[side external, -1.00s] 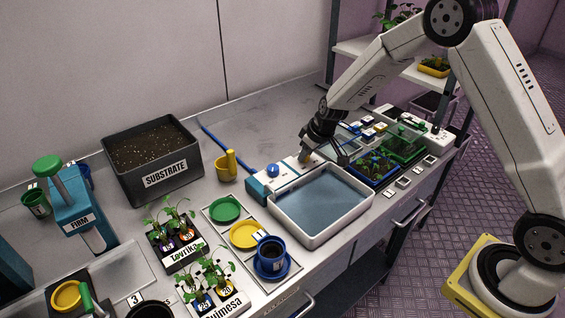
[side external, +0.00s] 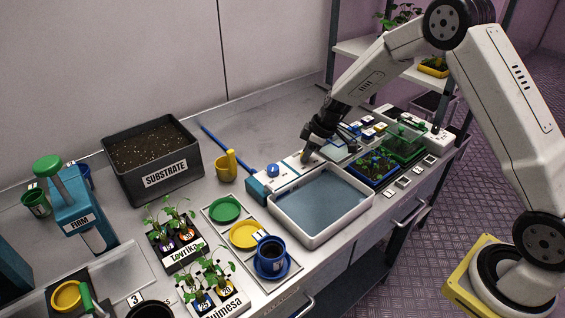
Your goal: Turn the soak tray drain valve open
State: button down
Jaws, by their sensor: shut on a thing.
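The soak tray (side external: 281,222) is a white rectangular basin with blue-grey water, near the bench's front edge. Behind it runs a white and blue control block (side external: 258,188) with a round blue knob (side external: 273,170) on top near its left end. My gripper (side external: 308,156) is at the right end of this block, behind the tray's far edge, pointing down. Its jaws are shut on a small part there, likely the drain valve handle; the fingers mostly hide it, so I cannot tell how it is turned.
Blue and green seedling trays (side external: 377,182) stand right of the soak tray. A yellow cup (side external: 228,167) and a black substrate bin (side external: 187,177) stand to the left. The bench behind the block is mostly clear.

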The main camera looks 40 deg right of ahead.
aim_at(317, 162)
jog(key=shift+n, duration=0.6)
jog(key=shift+c, duration=2)
grip_release()
jog(key=shift+g, duration=0.3)
jog(key=shift+r, duration=0.15)
jog(key=v, duration=0.7)
jog(key=shift+d+r, duration=0.2)
jog(key=shift+s, duration=0.15)
jog(key=s+a+m+h, duration=0.1)
jog(key=s+a+m, duration=0.2)
jog(key=s, duration=0.8)
jog(key=s+a+m+h, duration=0.2)
jog(key=s+m, duration=0.4)
jog(key=s, duration=0.6)
jog(key=shift+a+r, duration=0.4)
jog(key=shift+a, duration=0.25)
